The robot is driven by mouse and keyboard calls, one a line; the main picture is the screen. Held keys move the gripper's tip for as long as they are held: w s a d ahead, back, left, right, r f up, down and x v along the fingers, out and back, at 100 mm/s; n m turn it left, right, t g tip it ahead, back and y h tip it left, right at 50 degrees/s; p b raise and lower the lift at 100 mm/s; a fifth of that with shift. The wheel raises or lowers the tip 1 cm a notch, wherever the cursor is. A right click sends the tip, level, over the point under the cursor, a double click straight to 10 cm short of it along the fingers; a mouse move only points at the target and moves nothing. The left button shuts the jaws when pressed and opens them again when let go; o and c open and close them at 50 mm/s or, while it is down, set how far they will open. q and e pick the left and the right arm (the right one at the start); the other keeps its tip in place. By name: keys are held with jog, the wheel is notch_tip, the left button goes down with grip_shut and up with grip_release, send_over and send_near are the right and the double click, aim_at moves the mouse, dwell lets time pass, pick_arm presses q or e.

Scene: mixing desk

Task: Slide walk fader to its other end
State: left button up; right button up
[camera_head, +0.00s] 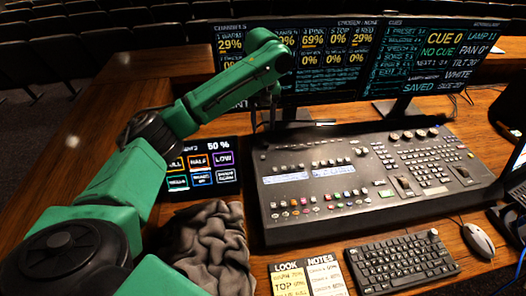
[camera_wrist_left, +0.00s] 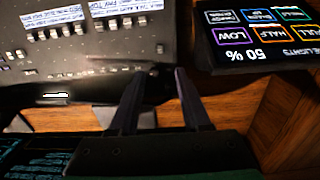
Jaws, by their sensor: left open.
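The mixing desk (camera_head: 350,215) is a dark console with rows of buttons, small screens and knobs; it also shows in the wrist view (camera_wrist_left: 60,75). Slider-like controls (camera_head: 404,183) sit on its right half. I cannot read a walk label, so I cannot tell which control is the walk fader. My left gripper (camera_head: 272,122) is over the desk's back left corner, small and dark in the head view. In the wrist view its two fingers (camera_wrist_left: 158,74) are apart with nothing clearly held between them. Whether they touch the desk is unclear. My right gripper is not seen.
A touch panel (camera_head: 203,168) reading 50 % stands left of the desk. Crumpled grey cloth (camera_head: 208,245), note cards (camera_head: 308,279), a keyboard (camera_head: 402,262) and a mouse (camera_head: 478,240) lie in front. Large monitors (camera_head: 350,60) stand behind. Bare wood shows at the left.

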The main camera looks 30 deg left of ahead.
aim_at(262, 155)
pick_arm(q)
notch_tip(262, 155, down, 13)
jog(key=shift+r+p, duration=0.2)
jog(key=shift+p, duration=0.55)
grip_shut()
jog(key=shift+r, duration=0.1)
dwell(0.6)
jog(key=shift+w+a+r+p, duration=0.1)
jog(key=shift+r+p, duration=0.15)
jog(key=shift+p, duration=0.5)
jog(key=shift+w+a+p, duration=0.1)
jog(key=shift+p, duration=0.25)
jog(key=shift+w+a+f, duration=0.1)
jog(key=shift+f, duration=0.1)
